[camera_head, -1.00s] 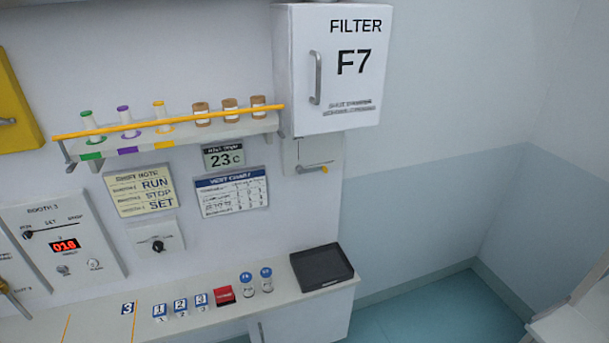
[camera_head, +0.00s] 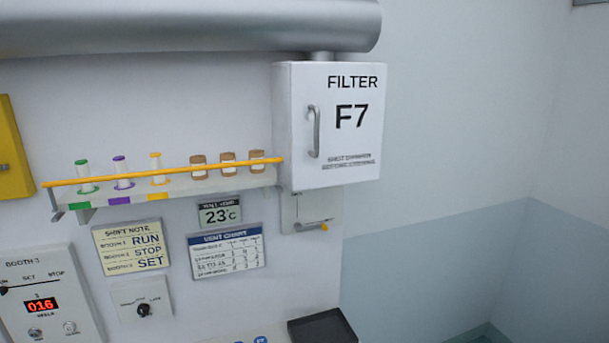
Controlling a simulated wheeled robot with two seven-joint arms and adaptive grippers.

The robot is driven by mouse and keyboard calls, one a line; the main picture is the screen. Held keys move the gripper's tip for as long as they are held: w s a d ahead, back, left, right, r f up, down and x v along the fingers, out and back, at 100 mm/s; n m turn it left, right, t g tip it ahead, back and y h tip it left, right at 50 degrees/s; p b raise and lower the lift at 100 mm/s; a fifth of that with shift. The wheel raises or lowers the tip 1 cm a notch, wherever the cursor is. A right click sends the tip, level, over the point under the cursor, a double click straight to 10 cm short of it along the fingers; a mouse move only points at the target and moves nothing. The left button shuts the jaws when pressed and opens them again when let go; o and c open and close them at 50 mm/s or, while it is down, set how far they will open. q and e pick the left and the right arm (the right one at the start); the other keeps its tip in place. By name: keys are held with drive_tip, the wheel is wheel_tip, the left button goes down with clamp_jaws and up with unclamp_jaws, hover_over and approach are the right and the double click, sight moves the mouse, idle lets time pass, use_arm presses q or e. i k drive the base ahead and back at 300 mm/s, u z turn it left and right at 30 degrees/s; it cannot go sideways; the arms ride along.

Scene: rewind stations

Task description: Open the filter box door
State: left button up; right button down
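The filter box (camera_head: 283,120) is a white wall cabinet marked "FILTER F7", right of centre in the head view. Its door (camera_head: 352,145) faces me and looks shut. A grey vertical bar handle (camera_head: 314,132) is on the door's left side. Below the box is a small wall plate with a lever (camera_head: 311,226) that has a yellow tip and lies roughly level. Neither of my grippers is in view.
A large grey pipe (camera_head: 190,25) runs above the box. A shelf with an orange rail (camera_head: 160,173) holds spools and brown jars left of the box. A black tray (camera_head: 322,327) sits below on the counter. The wall right of the box is clear.

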sight(337, 109)
drive_tip(key=z, duration=0.35)
drive_tip(key=i, duration=0.9)
drive_tip(key=u, duration=0.4)
